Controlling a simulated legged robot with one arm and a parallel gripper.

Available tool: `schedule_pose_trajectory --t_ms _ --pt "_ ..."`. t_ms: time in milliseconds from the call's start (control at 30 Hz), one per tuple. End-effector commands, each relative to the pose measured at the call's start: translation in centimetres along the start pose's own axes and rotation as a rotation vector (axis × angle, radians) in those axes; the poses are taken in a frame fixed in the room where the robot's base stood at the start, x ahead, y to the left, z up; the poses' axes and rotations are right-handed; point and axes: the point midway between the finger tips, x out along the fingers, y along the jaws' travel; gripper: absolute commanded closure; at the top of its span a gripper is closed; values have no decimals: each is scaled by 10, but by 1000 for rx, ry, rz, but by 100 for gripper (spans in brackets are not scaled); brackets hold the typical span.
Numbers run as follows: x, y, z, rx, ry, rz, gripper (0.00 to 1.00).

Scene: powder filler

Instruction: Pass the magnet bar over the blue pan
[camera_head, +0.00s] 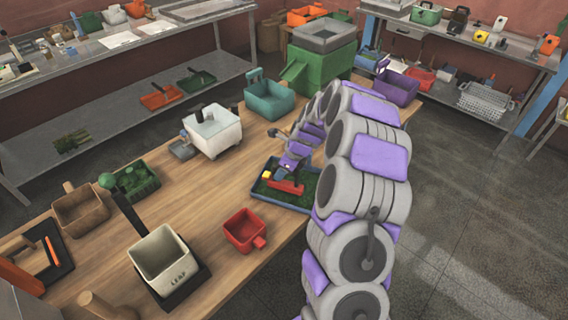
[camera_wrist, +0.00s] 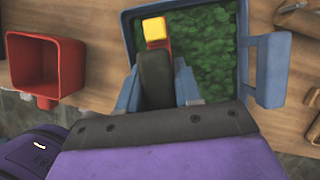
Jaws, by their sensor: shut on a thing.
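The blue pan (camera_head: 276,203) lies on the wooden bench and holds green granules. In the wrist view its blue rim and handle (camera_wrist: 267,70) show at the right. The magnet bar (camera_head: 285,186) has a red part, a yellow end and a dark handle. It is over the pan; whether it touches the granules I cannot tell. My gripper (camera_head: 288,165) is above the pan. In the wrist view my gripper (camera_wrist: 158,80) is shut on the bar's dark handle, and the yellow end of the bar (camera_wrist: 154,29) points away over the granules.
A red scoop-like box (camera_head: 243,230) is beside the pan, nearer and to the left. A white container (camera_head: 162,262) is at the front left. Bare bench lies between them.

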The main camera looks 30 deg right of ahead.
Motion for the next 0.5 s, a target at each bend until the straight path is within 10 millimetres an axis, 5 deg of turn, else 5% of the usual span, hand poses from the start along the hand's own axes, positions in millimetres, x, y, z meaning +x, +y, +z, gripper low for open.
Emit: schedule_pose_trajectory --t_ms 500 --pt "-35 10 16 -1 3 0 100"
